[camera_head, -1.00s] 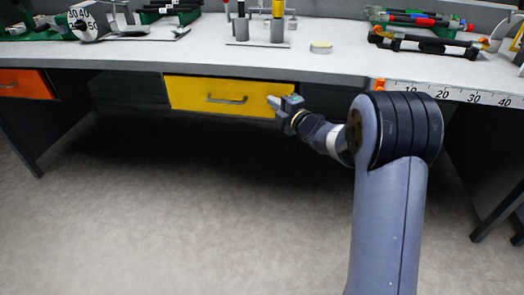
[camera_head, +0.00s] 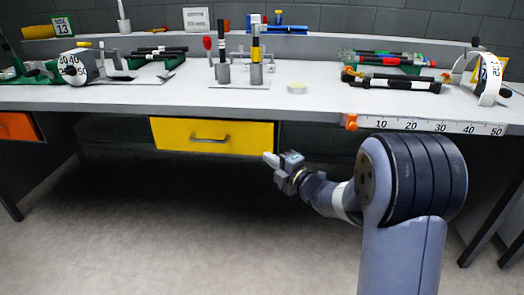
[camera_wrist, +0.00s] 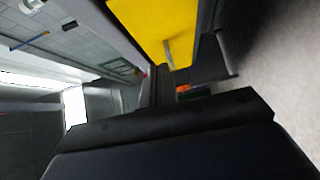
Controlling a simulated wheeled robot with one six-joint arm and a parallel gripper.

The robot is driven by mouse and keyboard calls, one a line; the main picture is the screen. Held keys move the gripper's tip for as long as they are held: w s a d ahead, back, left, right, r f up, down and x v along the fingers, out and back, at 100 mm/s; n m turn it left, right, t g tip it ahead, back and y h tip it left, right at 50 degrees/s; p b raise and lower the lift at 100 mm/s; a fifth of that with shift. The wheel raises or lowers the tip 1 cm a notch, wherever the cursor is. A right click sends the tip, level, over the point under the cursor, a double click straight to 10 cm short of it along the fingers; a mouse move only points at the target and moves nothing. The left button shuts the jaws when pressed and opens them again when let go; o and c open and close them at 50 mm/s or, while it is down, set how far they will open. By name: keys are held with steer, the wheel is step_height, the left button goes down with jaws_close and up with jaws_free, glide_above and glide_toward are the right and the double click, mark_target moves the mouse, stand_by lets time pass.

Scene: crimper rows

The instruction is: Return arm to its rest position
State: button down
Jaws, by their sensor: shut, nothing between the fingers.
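My gripper (camera_head: 271,159) is shut and empty. In the head view it is in front of the workbench, just below and right of the yellow drawer (camera_head: 212,147), apart from it as far as I can tell. My arm bends at a large dark joint at the lower right. The yellow drawer is closed, with a grey handle. In the wrist view the yellow drawer (camera_wrist: 158,28) shows at the top, tilted, and the dark body of my gripper fills the bottom.
The workbench (camera_head: 310,104) carries crimper-like tools, cable rows and an upright stand (camera_head: 255,68). A ruler strip (camera_head: 430,124) runs along its front edge at right. An orange drawer (camera_head: 18,127) is at far left. The floor below is clear.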

steer(key=shift+v, duration=0.9)
steer(key=shift+w+a, duration=0.1)
